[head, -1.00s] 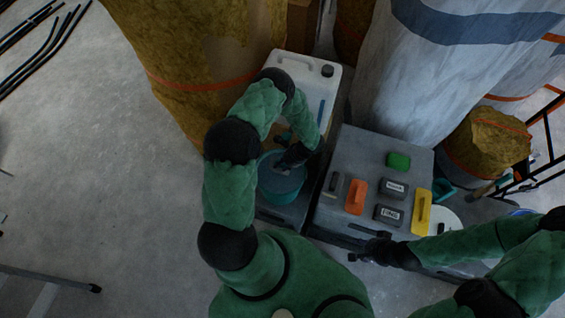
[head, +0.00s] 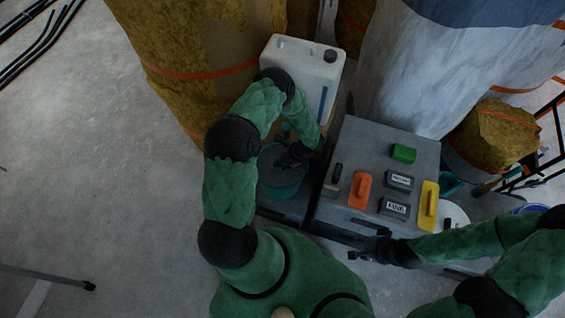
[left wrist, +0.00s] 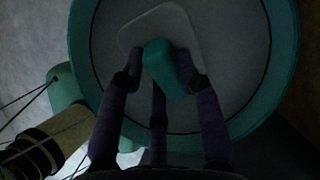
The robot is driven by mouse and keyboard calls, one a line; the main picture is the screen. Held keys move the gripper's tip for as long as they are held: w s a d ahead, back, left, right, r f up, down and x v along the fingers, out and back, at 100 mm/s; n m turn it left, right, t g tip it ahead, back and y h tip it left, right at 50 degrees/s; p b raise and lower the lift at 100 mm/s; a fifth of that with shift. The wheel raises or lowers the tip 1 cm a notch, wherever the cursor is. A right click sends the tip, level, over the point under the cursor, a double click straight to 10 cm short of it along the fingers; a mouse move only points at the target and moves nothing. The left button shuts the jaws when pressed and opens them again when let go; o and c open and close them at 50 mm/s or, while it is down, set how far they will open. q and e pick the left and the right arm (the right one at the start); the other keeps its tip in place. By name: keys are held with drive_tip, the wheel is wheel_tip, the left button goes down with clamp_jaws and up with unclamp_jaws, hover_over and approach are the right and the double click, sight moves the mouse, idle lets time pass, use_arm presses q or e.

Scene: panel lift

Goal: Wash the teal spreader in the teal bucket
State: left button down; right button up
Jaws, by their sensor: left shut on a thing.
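The teal bucket (head: 281,190) stands on the dark low surface left of the grey table, with greyish contents inside. Its teal rim also shows in the left wrist view (left wrist: 292,50). The teal spreader has a teal handle (left wrist: 168,66) and a pale flat plate, seen over the bucket's opening in the left wrist view. My left gripper (head: 287,160) is shut on the spreader's handle, inside or just above the bucket; the depth is unclear. My right gripper (head: 362,256) hangs at the table's front edge, its fingers too dark to judge.
The grey table (head: 345,150) holds a green block (head: 403,153), an orange float (head: 361,189), a yellow float (head: 429,205) and grey labelled blocks (head: 394,208). A white canister (head: 300,75) stands behind the bucket. Large wrapped rolls (head: 190,75) crowd the back.

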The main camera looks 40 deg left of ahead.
use_arm(q)
drive_tip(key=shift+r, duration=0.2)
drive_tip(key=shift+r, duration=0.4)
drive_tip(key=shift+f, duration=0.15)
drive_tip(key=shift+f+b, duration=0.45)
drive_tip(key=shift+f, duration=0.05)
drive_tip(key=shift+r, duration=0.2)
drive_tip(key=shift+r+p, duration=0.3)
drive_tip(key=shift+r, duration=0.15)
drive_tip(key=shift+f, duration=0.1)
drive_tip(key=shift+f+b, duration=0.55)
drive_tip(key=shift+b, duration=0.2)
